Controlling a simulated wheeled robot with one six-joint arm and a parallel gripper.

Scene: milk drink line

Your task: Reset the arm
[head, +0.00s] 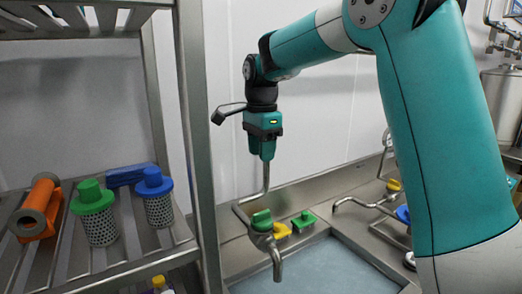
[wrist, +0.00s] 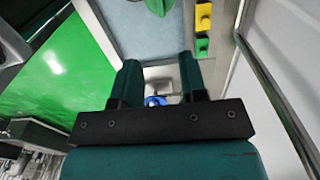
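My arm (head: 425,120) is teal and white and reaches from the right across the head view, then bends down. My gripper (head: 266,156) points down in the air above the steel counter, near a tap with a green handle. In the wrist view, the two dark teal fingers of my gripper (wrist: 159,68) stand apart with nothing held between them. A blue-handled fitting (wrist: 155,100) shows beyond the gap.
A steel rack (head: 195,150) on the left holds an orange cylinder (head: 40,210), a green-capped strainer (head: 97,220) and a blue-capped strainer (head: 157,205). A tap (head: 264,228) and a sink basin (head: 330,270) lie below. Green (head: 304,221) and yellow (head: 282,230) blocks sit behind the basin.

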